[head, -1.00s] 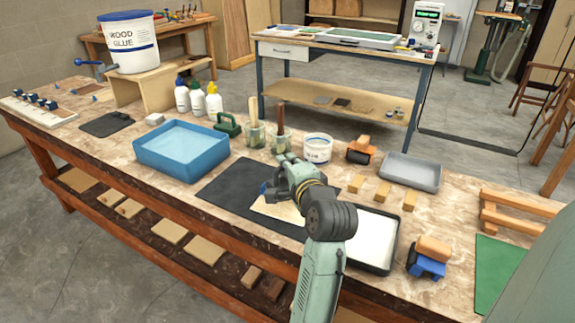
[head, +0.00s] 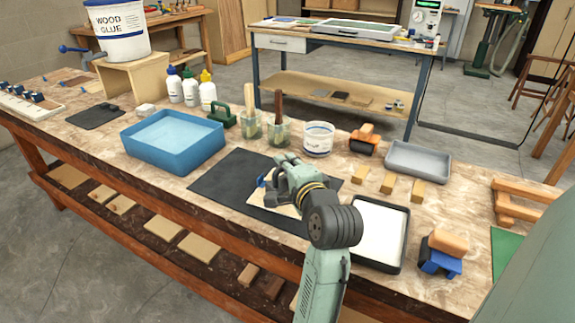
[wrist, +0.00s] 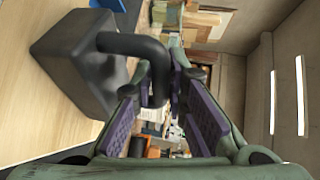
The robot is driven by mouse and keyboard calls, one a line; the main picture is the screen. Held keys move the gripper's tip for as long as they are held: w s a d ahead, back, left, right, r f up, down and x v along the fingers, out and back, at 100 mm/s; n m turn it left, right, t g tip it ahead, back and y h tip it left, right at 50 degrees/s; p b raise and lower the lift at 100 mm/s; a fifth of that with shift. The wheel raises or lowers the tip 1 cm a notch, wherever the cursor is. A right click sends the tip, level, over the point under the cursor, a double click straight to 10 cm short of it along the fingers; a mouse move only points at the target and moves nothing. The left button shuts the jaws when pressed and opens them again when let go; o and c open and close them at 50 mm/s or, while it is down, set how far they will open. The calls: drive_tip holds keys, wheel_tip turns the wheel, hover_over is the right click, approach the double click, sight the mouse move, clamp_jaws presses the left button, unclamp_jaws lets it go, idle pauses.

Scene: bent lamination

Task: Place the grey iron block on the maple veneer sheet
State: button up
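The grey iron block (wrist: 85,60) is dark grey with a bent bar handle and fills the upper left of the wrist view, which is turned sideways. The handle runs between the purple pads of my gripper (wrist: 161,82), which look closed on it. In the head view my gripper (head: 268,185) is low over the pale maple veneer sheet (head: 285,211), which lies on a black mat (head: 215,187). My gripper and wrist hide part of the sheet and most of the block there. I cannot tell whether the block touches the sheet.
A blue tub (head: 172,143) is left of the mat and a white-filled dark tray (head: 403,237) is right of it. Behind stand brush jars (head: 278,133), a white tub (head: 319,139) and several small wooden blocks (head: 388,183). The bench's front edge is close to the mat.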

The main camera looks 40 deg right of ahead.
drive_tip(key=o, duration=0.3)
drive_tip(key=shift+o, duration=0.2)
